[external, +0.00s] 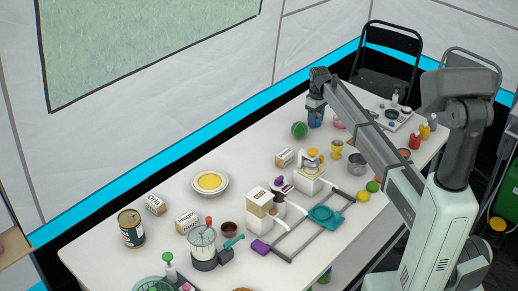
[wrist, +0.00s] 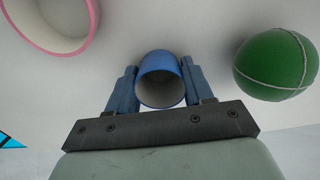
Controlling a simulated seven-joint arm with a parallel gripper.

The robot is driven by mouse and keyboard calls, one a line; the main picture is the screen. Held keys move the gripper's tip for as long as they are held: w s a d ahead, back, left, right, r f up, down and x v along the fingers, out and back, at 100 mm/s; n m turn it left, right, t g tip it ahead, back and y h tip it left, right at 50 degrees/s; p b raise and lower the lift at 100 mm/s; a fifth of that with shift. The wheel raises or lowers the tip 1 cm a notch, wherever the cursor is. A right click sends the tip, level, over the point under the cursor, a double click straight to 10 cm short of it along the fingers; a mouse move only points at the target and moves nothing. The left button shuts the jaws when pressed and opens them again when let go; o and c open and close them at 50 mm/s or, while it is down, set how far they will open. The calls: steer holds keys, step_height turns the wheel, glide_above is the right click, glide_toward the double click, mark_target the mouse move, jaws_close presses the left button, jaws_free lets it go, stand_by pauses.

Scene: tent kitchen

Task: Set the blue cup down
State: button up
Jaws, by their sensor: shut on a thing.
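The blue cup (wrist: 160,79) sits between the two fingers of my gripper (wrist: 159,88) in the wrist view. Its round opening faces the camera and its inside looks empty. The fingers are shut on the cup's sides. In the external view my gripper (external: 316,103) points down at the far part of the white table, with the blue cup (external: 315,119) under it. The cup is close to the table top there. I cannot tell whether its base touches the table.
A green ball (wrist: 276,66) is to the right of the cup in the wrist view; a pink-rimmed vessel (wrist: 52,45) is at upper left. In the external view, a yellow goblet (external: 337,147), a metal pot (external: 357,164) and a tray (external: 391,117) stand nearby. The table (external: 258,150) left of the ball is clear.

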steer(key=o, duration=1)
step_height(320, 180, up, 12)
steer(key=shift+r, duration=0.15)
